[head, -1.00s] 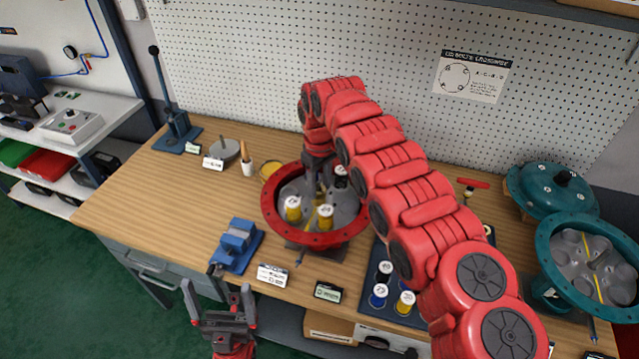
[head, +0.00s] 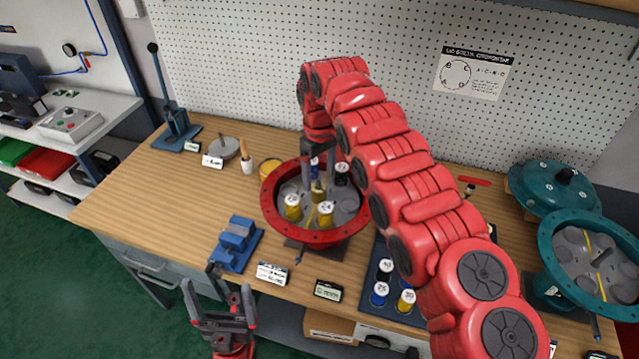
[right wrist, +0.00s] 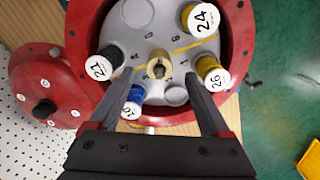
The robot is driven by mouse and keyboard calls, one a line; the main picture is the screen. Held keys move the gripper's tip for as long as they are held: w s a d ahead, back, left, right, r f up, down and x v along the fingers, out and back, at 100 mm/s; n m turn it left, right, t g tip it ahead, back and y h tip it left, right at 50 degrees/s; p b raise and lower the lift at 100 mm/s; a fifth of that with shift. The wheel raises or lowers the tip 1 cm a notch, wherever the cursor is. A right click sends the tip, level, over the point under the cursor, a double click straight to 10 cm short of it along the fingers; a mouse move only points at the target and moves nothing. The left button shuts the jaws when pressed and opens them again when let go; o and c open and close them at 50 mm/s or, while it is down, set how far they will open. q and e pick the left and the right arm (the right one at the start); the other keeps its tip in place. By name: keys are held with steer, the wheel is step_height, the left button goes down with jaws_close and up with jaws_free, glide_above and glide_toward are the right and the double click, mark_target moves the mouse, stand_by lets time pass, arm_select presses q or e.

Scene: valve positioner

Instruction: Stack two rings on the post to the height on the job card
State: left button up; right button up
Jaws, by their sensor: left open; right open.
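A red round housing (head: 270,215) stands on the bench; it also shows in the right wrist view (right wrist: 236,20). A brass-coloured ring-like piece (right wrist: 160,65) sits at its middle, apparently around the post; the head view shows it too (head: 318,191). Cylinders marked 24 (right wrist: 201,18), 26 (right wrist: 212,72) and 21 (right wrist: 104,64), and a blue one (right wrist: 133,100), stand around it. My right gripper (head: 318,165) is open above the brass piece, its fingers either side in the wrist view (right wrist: 158,80). My left gripper (head: 222,305) is open and empty before the bench. A white card (head: 272,274) is unreadable.
A blue vise (head: 237,243) stands left of the housing. A dark tray (head: 372,308) with numbered cylinders lies to the right. A teal housing (head: 548,262) and teal lid (head: 553,185) are far right. A red lid (right wrist: 45,85) shows in the wrist view. The bench's left part is mostly clear.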

step_height(320, 180, up, 6)
steer(key=shift+a+f+p, duration=0.1)
steer(key=shift+a+p, duration=0.05)
steer(key=shift+p, duration=0.4)
step_height(320, 180, up, 9)
steer(key=p, duration=0.8)
steer(key=shift+f, duration=0.2)
steer(key=shift+d, duration=0.2)
